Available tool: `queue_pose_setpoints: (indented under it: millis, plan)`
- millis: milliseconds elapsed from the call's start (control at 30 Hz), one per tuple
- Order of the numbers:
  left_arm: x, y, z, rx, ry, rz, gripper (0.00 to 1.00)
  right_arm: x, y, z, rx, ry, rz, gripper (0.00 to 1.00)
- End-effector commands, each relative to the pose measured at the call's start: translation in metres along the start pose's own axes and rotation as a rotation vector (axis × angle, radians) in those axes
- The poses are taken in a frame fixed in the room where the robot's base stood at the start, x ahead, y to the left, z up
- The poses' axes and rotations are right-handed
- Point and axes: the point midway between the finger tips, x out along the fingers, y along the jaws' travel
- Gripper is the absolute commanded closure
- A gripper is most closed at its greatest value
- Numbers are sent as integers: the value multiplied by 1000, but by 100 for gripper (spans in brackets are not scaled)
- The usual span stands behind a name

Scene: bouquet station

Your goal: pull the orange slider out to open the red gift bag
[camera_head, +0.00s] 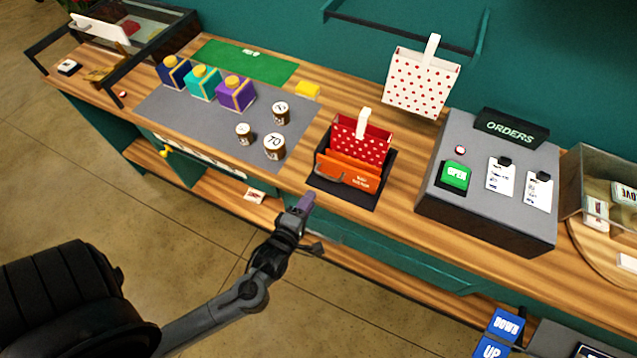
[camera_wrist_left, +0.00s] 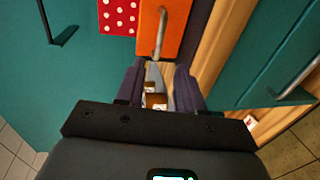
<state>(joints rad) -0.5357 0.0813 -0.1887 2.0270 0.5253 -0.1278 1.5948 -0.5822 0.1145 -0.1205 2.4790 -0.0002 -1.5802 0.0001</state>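The red gift bag (camera_head: 362,138) with white dots and a white handle stands on a dark tray (camera_head: 340,192) at the counter's front. The orange slider (camera_head: 366,180) sits at its front, with a grey metal handle. In the left wrist view, the slider (camera_wrist_left: 180,14), its handle (camera_wrist_left: 160,33) and part of the bag (camera_wrist_left: 118,15) show at the top. My left gripper (camera_head: 307,203) is in front of the counter edge, left of and apart from the slider. In the wrist view its fingers (camera_wrist_left: 158,85) are spread with nothing held between them. My right gripper is not shown.
A white bag (camera_head: 420,85) with red dots stands behind. The grey ORDERS console (camera_head: 480,205) is at right. Brown weights (camera_head: 274,147) and blue, teal and purple boxes (camera_head: 236,93) stand on the grey mat (camera_head: 200,128) at left. Open space lies before the counter.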

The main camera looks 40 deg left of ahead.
Motion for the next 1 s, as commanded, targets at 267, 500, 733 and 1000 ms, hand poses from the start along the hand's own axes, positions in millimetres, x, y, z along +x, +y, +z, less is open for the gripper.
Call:
queue_pose_setpoints:
  millis: [267, 500, 733, 1000]
  plan:
    - [37, 2, 0, 2, -2, 3, 63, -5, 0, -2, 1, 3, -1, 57]
    - [75, 2, 0, 3, -2, 2, 63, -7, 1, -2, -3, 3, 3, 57]
    - [98, 1, 0, 2, -2, 1, 63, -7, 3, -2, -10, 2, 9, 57]
    - [104, 1, 0, 1, -1, 0, 63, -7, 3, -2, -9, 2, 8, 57]
